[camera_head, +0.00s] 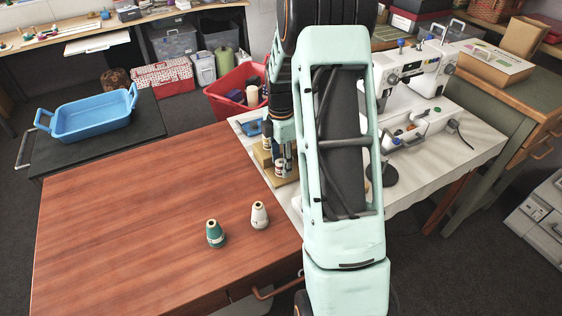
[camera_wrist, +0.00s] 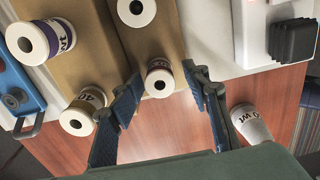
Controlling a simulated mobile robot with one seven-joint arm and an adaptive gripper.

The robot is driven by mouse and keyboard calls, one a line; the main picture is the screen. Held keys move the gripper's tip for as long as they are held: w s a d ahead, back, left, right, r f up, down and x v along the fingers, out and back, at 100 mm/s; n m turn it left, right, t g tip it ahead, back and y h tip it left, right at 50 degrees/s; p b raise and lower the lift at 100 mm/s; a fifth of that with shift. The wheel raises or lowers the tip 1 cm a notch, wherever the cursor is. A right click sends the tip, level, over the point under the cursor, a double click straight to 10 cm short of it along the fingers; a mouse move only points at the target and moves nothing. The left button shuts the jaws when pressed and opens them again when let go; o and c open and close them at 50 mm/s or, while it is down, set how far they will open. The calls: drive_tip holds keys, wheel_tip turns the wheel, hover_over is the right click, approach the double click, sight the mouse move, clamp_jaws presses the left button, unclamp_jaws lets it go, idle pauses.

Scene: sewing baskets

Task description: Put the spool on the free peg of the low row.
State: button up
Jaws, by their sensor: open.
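A stepped tan wooden rack (camera_head: 268,158) stands at the table's far right edge; its steps (camera_wrist: 151,45) fill the upper left of the wrist view. A small spool with a white top and dark purple-and-tan side (camera_wrist: 159,80) sits at the near end of one step, between the fingers of my gripper (camera_wrist: 163,74). The fingers are open, with a gap on both sides of the spool. In the head view my gripper (camera_head: 282,160) is low at the rack. Other spools stand on the rack (camera_wrist: 136,10) (camera_wrist: 41,40) (camera_wrist: 84,112). Pegs under the spools are hidden.
A green cone (camera_head: 216,234) and a white cone (camera_head: 260,215) stand on the red-brown table (camera_head: 130,215). A sewing machine (camera_head: 415,75) is behind my arm at right. A red bin (camera_head: 225,100) and blue basket (camera_head: 90,116) are beyond. The table's left is clear.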

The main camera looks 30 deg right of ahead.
wheel_tip(320, 180, up, 12)
idle(0.5)
